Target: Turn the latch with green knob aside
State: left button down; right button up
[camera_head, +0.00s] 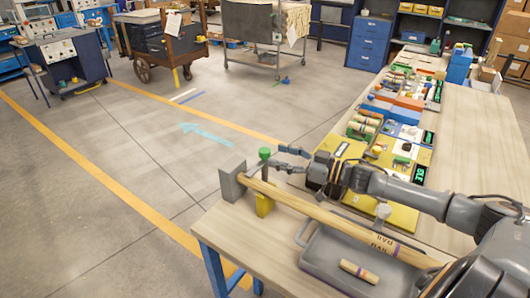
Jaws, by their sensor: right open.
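The latch's green knob (264,153) stands on a thin dark post at the left end of the table. The post rises beside a long wooden rod (320,212) that lies across the table's front part. A yellow block (264,205) sits below the post, and a grey end block (231,181) stands at the rod's left end. My right gripper (284,159) is open, with its fingers pointing left, close to the knob and post. I cannot tell whether a finger touches them. My left gripper is not in view.
A grey tray (317,260) under the rod holds a short wooden piece (359,271). A yellow board (397,215) lies behind my right arm. Several small parts and bins fill the table farther back. The floor left of the table is clear.

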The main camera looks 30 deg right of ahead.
aim_at(270, 153)
jog(key=shift+p+x, duration=0.45)
jog(key=shift+x, duration=2.25)
grip_shut()
